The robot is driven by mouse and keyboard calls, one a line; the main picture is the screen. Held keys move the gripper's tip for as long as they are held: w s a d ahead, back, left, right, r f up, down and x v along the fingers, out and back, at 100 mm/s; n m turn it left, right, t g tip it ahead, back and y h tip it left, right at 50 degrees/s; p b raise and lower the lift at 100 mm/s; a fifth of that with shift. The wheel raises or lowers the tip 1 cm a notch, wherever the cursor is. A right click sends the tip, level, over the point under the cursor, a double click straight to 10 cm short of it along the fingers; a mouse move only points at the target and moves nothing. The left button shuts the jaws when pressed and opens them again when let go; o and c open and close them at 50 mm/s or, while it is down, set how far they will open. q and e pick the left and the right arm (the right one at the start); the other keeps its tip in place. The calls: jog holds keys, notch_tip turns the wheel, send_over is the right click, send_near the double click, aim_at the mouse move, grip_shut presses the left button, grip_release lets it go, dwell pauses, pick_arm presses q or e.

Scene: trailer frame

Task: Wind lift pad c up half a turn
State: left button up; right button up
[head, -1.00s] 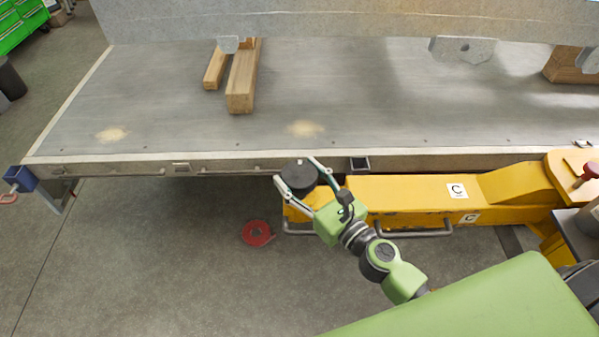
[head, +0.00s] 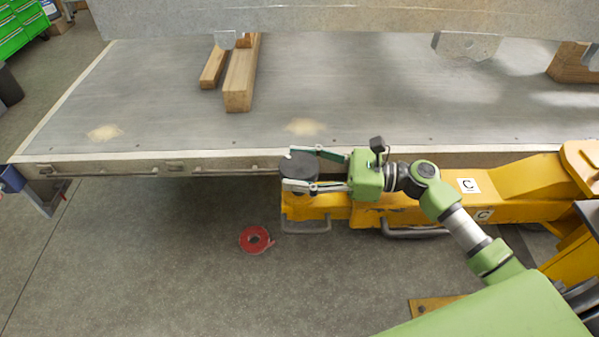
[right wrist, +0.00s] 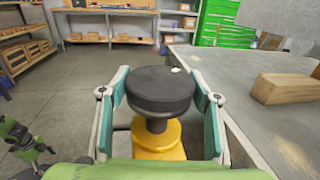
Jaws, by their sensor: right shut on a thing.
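Lift pad c is a round black pad (head: 299,164) at the left end of the yellow lift arm (head: 410,210), which bears "C" labels. In the right wrist view the pad (right wrist: 160,90) sits on a dark stem above a yellow base, with a small pale mark on its top. My right gripper (head: 300,170) reaches in from the right and is shut on the pad, one finger on each side. The pad is beside the trailer deck's edge; its gap to the frame is unclear. A green arm part, apparently my left (right wrist: 20,138), shows at the left edge there; its jaws are unclear.
The grey trailer deck (head: 170,110) lies beyond the pad, bearing wooden blocks (head: 240,80). Metal handles (head: 305,226) stick out from the lift arm's near side.

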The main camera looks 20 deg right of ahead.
jog(key=shift+s+f+n+g, duration=0.1)
jog(key=shift+f+n+g, duration=0.15)
jog(key=shift+n+g, duration=0.25)
jog(key=o, duration=1.1)
jog(key=shift+a, duration=0.1)
jog(key=shift+r, duration=0.1)
jog(key=v, duration=1.2)
